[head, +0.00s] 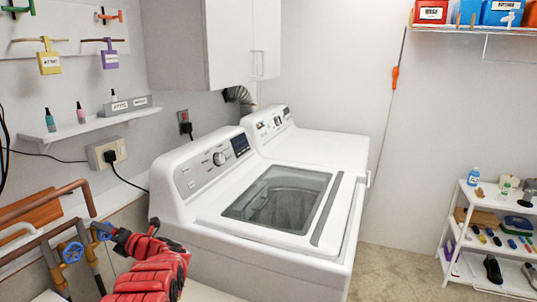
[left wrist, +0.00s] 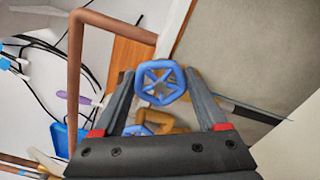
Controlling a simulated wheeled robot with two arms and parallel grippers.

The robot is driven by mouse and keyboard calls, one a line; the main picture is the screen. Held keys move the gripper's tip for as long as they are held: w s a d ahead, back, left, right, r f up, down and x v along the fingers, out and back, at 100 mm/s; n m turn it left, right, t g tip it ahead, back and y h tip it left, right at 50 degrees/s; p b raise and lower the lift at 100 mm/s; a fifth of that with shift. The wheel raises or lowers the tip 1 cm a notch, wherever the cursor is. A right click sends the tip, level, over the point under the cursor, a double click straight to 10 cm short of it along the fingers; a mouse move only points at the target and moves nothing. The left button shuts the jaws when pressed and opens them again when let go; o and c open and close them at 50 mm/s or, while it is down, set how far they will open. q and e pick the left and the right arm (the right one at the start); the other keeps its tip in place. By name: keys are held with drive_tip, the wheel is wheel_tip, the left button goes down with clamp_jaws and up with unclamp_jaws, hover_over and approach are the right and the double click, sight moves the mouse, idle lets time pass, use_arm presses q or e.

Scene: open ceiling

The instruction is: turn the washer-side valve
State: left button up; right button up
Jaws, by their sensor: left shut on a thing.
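The washer-side valve has a small blue handwheel (head: 101,231) on a brass and copper pipe fitting at the lower left of the head view. My left gripper (head: 114,233), on a red arm, reaches it from the right and is shut on it, hiding part of the wheel. In the left wrist view the spoked blue wheel (left wrist: 161,83) sits between the two grey fingertips. A second blue handwheel (head: 72,252) is to the left on a neighbouring pipe; a blue wheel also shows lower between the fingers (left wrist: 138,130). My right gripper is not in view.
The white washer (head: 215,215) stands just right of the valves, with a dryer (head: 320,146) beyond it. Copper pipes (head: 45,200) run close above the valves. A wall shelf (head: 90,126) is above, and a white rack (head: 451,222) stands far right.

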use_arm(q)
drive_tip(key=shift+f, duration=0.1)
drive_tip(key=m+b, duration=0.1)
drive_tip(key=m, duration=0.1)
drive_tip(key=shift+m, duration=0.7)
drive_tip(key=shift+m, duration=0.9)
drive_tip(key=shift+m+b, duration=0.3)
drive_tip(key=shift+m, duration=0.6)
